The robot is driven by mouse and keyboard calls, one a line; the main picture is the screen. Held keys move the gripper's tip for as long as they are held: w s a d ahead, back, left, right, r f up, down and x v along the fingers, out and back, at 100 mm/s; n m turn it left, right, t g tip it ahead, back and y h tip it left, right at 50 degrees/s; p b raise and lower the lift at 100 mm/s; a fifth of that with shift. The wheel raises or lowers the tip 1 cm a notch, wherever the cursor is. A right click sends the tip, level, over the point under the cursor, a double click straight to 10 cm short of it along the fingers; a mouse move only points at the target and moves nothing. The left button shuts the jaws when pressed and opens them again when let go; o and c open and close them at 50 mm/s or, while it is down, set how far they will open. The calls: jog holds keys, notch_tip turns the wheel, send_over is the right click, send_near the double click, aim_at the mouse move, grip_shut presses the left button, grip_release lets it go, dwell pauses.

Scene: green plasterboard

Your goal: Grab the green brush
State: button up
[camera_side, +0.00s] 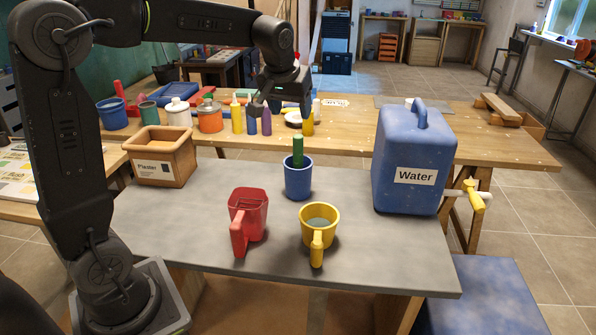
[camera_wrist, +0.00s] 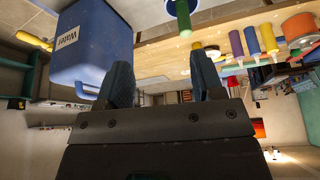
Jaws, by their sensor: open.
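The green brush (camera_side: 298,152) stands upright in a blue cup (camera_side: 298,182) on the grey tabletop. Only its green handle shows above the rim; its lower part is hidden in the cup. In the wrist view, which is upside down, the green brush (camera_wrist: 184,18) shows at the top with part of the blue cup (camera_wrist: 169,8). My gripper (camera_side: 281,103) is above and slightly left of the handle in the side view, apart from it. The two fingers of my gripper (camera_wrist: 160,72) are spread with nothing between them.
A red jug (camera_side: 248,213) and a yellow cup (camera_side: 319,228) stand in front of the blue cup. A large blue water container (camera_side: 413,160) stands to the right. A plaster box (camera_side: 160,155) is at the left. Several bottles and pots, including an orange pot (camera_side: 210,117), line the bench behind.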

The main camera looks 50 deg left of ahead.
aim_at(298, 134)
jog(key=w+a+f+n, duration=0.1)
jog(key=w+a+f, duration=0.2)
jog(key=f, duration=0.1)
jog(key=w+a+f+n, duration=0.1)
jog(key=w+a+f, duration=0.3)
jog(key=w+a+f+g, duration=0.1)
jog(key=w+a+f, duration=0.2)
jog(key=a+f, duration=0.1)
jog(key=shift+w+f+n+y, duration=0.15)
jog(key=shift+f+n+y, duration=0.05)
jog(key=shift+n+y, duration=0.2)
jog(key=shift+x, duration=2.95)
jog(key=shift+a, duration=0.15)
jog(key=shift+c, duration=0.2)
grip_shut()
jog(key=shift+r, duration=0.15)
